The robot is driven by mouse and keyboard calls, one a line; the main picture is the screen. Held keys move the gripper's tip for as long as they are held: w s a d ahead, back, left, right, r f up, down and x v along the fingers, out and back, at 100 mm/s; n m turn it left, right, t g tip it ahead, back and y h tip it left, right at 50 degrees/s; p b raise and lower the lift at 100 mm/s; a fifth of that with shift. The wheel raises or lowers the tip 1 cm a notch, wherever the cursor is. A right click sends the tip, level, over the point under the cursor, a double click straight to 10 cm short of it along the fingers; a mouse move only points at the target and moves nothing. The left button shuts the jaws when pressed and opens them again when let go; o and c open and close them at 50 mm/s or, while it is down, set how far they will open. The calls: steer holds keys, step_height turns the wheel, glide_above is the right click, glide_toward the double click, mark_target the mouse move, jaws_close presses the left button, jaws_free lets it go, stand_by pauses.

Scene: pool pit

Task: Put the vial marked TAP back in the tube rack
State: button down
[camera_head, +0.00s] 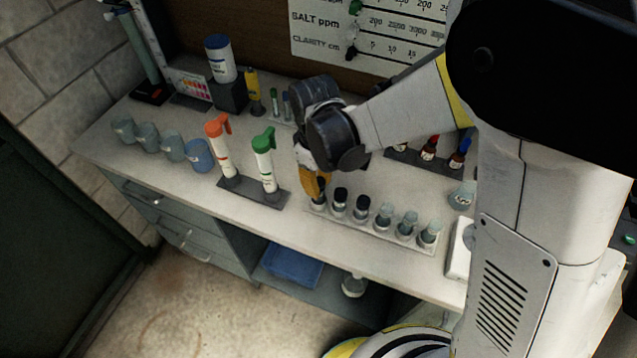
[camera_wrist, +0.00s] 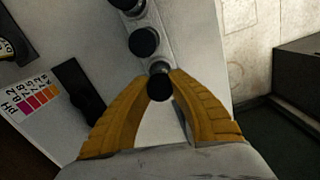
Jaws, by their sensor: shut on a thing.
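My gripper (camera_head: 315,186) has yellow fingers and is shut on a dark-capped vial (camera_head: 320,190) at the left end of the tube rack (camera_head: 376,236). In the wrist view the fingertips of my gripper (camera_wrist: 161,82) close around the vial's black cap (camera_wrist: 160,88). The vial's label is not readable, so I cannot tell if it says TAP. I cannot tell if the vial is fully seated in the rack. Other dark-capped vials (camera_head: 341,199) and paler vials (camera_head: 408,222) stand in a row to its right.
An orange-topped tester (camera_head: 220,145) and a green-topped tester (camera_head: 265,160) stand on a dark stand left of the gripper. Several cups (camera_head: 172,146) stand further left. Red and blue bottles (camera_head: 429,149) stand behind the rack. The counter's front edge is close to the rack.

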steer(key=shift+f+b, duration=0.55)
steer(key=shift+f, duration=0.05)
stand_by(0.5)
steer(key=c, duration=1.3)
jaws_free()
steer(key=shift+o, duration=0.2)
steer(key=shift+r+p, duration=2.4)
steer(key=shift+r, duration=1.2)
steer(key=s+d+r+m+t+b, duration=0.1)
steer(key=s+d+m+t+b, duration=0.1)
steer(key=d, duration=0.5)
steer(key=s+d+r+m+t+b, duration=0.2)
steer(key=s+d+m+b, duration=0.2)
steer(key=d+m+b, duration=0.1)
steer(key=s+d+r+m+t+b, duration=0.2)
steer(key=d+m, duration=0.3)
steer(key=d, duration=0.4)
steer(key=shift+s+d+t+b, duration=0.4)
steer(key=shift+s+t+b, duration=0.1)
steer(key=shift+t+b, duration=0.15)
